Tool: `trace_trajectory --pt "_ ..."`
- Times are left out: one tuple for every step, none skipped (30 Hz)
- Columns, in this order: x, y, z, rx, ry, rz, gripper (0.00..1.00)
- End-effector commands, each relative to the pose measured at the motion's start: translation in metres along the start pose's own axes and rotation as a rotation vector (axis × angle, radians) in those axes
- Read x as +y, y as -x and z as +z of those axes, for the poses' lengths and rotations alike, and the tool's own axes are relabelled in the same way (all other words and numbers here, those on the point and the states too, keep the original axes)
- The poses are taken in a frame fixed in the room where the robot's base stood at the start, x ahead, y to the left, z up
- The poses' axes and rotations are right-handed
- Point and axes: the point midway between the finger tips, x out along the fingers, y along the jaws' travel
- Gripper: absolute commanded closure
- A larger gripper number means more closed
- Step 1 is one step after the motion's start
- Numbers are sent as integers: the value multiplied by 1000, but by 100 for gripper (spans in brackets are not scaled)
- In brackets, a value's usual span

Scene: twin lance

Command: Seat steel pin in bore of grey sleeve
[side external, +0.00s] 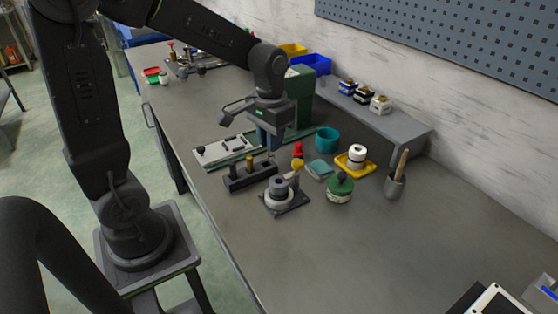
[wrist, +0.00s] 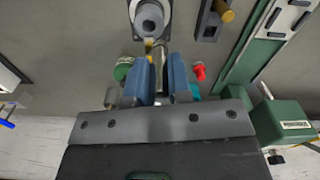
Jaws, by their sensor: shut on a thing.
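The grey sleeve (side external: 278,188) stands upright on a dark square base on the bench in the side view. In the wrist view, the sleeve (wrist: 149,20) is at the top, its round top and bore facing the camera. My gripper (side external: 271,146) is above the bench, behind the sleeve in the side view. In the wrist view, my gripper's blue fingers (wrist: 162,75) are shut on the steel pin (wrist: 160,62), which shows as a silvery rod between them. The pin is apart from the sleeve. In the side view I cannot clearly make out the pin.
A dark pin block (side external: 250,178) with brass-topped pins stands left of the sleeve. A red piece (side external: 297,150), teal cup (side external: 327,139), green-lidded jar (side external: 340,188), yellow tray (side external: 342,165) and brush pot (side external: 395,187) stand nearby. The front bench is clear.

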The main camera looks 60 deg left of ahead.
Motion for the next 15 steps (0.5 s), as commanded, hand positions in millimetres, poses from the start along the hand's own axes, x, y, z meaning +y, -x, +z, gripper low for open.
trace_trajectory --pt "8 -5 -3 -1 -4 0 100" --pt "11 -7 -4 -1 -4 0 100" --pt "14 -9 -5 -1 -3 0 100" --pt "16 -10 -6 -1 -2 0 100" --pt "18 -11 -7 0 -1 0 100" --pt "19 -12 -7 1 -1 0 100" --pt "20 -14 -7 1 0 0 100" --pt "20 -17 -7 -1 0 0 100" --pt "20 -22 -7 -3 0 -1 100" --pt "20 -27 -7 -3 0 -1 100" --pt "19 -32 -7 -5 0 -1 100" --pt "19 -38 -7 -5 0 -1 100" --pt "19 -42 -7 -5 0 -2 100" --pt "19 -45 -7 -3 0 -2 100" --pt "19 -49 -7 -3 0 -2 100"
